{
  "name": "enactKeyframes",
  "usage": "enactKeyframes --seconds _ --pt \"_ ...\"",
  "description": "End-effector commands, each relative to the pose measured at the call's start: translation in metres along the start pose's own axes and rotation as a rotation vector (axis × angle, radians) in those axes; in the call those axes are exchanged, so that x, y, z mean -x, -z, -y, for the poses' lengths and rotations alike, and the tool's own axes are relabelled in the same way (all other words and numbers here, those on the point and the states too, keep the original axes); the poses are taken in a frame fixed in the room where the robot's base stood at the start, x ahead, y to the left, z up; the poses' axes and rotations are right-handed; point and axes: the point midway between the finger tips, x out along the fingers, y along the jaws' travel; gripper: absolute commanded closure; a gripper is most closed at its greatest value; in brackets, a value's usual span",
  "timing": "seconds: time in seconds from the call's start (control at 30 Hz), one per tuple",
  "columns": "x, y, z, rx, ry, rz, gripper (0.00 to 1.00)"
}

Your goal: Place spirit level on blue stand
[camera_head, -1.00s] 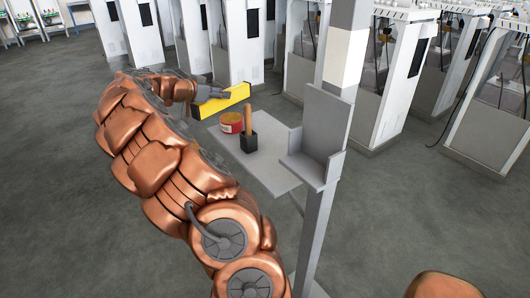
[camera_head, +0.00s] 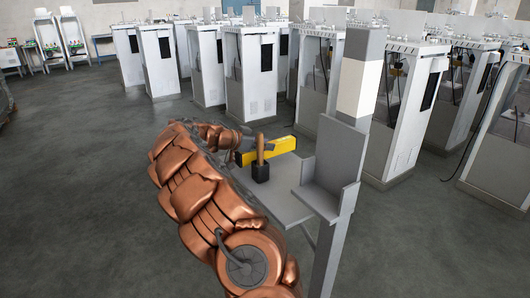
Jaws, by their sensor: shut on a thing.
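The spirit level (camera_head: 285,146) is a long yellow bar held beyond the small grey table, tilted in the picture with its right end higher. My gripper (camera_head: 268,146) is shut on it near its middle, and the fingertips are small and partly hidden. A wooden handle (camera_head: 261,147) standing in a black holder (camera_head: 261,171) covers part of the level and gripper. I cannot make out a blue stand in this view.
The grey table (camera_head: 284,203) carries the black holder. A grey post (camera_head: 327,250) with an L-shaped grey shelf (camera_head: 325,199) rises at its right. White cabinets (camera_head: 250,75) line the back. Open grey floor (camera_head: 90,180) lies at left.

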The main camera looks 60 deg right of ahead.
Motion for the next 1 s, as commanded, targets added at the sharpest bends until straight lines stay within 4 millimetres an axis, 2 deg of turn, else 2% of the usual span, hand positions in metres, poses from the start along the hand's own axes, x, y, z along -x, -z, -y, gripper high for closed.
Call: enactKeyframes --seconds 0.23,0.7,0.73,0.8,1.0 --pt "-0.011 -0.026 -0.001 0.002 -0.001 0.0 1.0" --pt "-0.012 -0.031 0.0 0.0 0.001 -0.001 1.0" --pt "-0.012 -0.03 0.0 0.001 0.001 0.0 0.62" --pt "-0.012 -0.029 0.0 0.001 0.001 0.0 0.55" --pt "-0.012 -0.029 0.0 0.001 0.001 0.0 0.55"
